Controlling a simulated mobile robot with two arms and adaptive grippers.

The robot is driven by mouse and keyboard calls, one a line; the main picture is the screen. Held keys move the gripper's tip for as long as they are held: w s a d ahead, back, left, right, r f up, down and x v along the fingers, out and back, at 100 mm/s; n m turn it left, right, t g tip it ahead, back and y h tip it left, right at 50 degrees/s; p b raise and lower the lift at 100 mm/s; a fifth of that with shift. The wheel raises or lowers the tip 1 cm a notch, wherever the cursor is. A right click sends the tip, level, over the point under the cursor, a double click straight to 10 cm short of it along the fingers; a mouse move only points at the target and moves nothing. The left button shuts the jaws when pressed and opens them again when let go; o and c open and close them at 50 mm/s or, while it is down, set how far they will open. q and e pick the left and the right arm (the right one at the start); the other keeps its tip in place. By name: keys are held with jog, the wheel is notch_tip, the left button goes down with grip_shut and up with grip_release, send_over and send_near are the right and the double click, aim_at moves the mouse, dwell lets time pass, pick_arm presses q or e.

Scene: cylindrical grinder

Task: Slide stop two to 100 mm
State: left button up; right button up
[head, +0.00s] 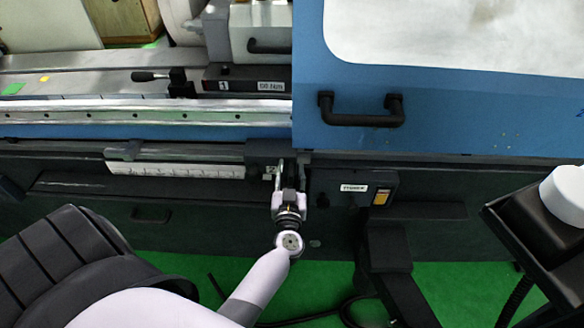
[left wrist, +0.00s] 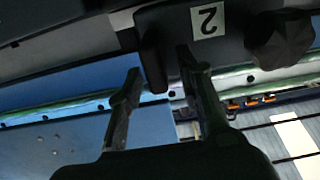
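Stop two is a dark block with a white "2" label, seen upside down at the top of the left wrist view (left wrist: 178,22). A dark knob (left wrist: 278,40) shows beside the label. In the head view, a dark block that looks like stop two (head: 262,152) sits at the right end of the white ruler scale (head: 190,170). My left gripper (head: 291,166) is at this block, fingers pointing at the machine. In the left wrist view its fingers (left wrist: 160,72) are apart, with a dark tab of the block at the gap between them. I cannot tell whether they touch. My right gripper is out of view.
A blue door with a black handle (head: 362,112) stands above right. A dark switch box (head: 355,188) is just right of my left gripper. Stop one's label block (head: 243,84) is on the table above. The front along the scale to the left looks clear.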

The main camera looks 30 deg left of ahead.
pick_arm(q)
jog(key=shift+s, duration=0.1)
jog(key=shift+c, duration=0.5)
grip_shut()
